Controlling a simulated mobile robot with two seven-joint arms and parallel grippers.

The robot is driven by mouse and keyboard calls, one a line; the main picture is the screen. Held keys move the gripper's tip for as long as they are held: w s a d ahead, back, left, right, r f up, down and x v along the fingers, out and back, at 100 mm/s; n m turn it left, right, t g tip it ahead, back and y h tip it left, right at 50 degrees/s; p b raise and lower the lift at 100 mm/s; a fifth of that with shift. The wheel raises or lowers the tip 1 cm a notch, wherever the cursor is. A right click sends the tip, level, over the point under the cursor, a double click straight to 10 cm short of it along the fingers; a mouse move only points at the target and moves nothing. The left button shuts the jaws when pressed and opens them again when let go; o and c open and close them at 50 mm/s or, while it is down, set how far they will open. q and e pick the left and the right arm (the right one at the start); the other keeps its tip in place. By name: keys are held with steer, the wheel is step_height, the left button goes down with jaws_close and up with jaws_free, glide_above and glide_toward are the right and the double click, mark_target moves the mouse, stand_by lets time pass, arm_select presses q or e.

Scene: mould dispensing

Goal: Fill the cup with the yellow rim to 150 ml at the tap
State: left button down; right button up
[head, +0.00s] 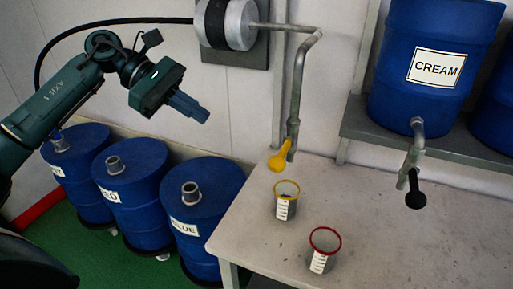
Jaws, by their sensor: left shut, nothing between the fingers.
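The cup with the yellow rim (286,201) stands upright on the pale table, below the spout of the tap. It has a white scale on its side; I cannot tell the level inside. The tap (298,95) is a bent grey pipe coming from the wall, with a yellow handle (278,161) near its lower end. My left gripper (203,115) is shut and empty. It is raised in the air to the left of the pipe, apart from the handle and the cup. My right gripper is not in view.
A cup with a red rim (322,250) stands nearer on the table (405,235). A blue CREAM barrel (425,95) with a black-handled tap (414,190) sits on a shelf (365,125) at right. Several blue drums (205,205) stand on the green floor at left.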

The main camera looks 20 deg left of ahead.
mark_target(270, 159)
arm_select(q)
steer(key=p+x, duration=0.3)
steer(key=x, duration=1)
steer(key=shift+w+d+f, duration=0.15)
steer(key=shift+d+f, duration=0.2)
steer(key=shift+d, duration=0.1)
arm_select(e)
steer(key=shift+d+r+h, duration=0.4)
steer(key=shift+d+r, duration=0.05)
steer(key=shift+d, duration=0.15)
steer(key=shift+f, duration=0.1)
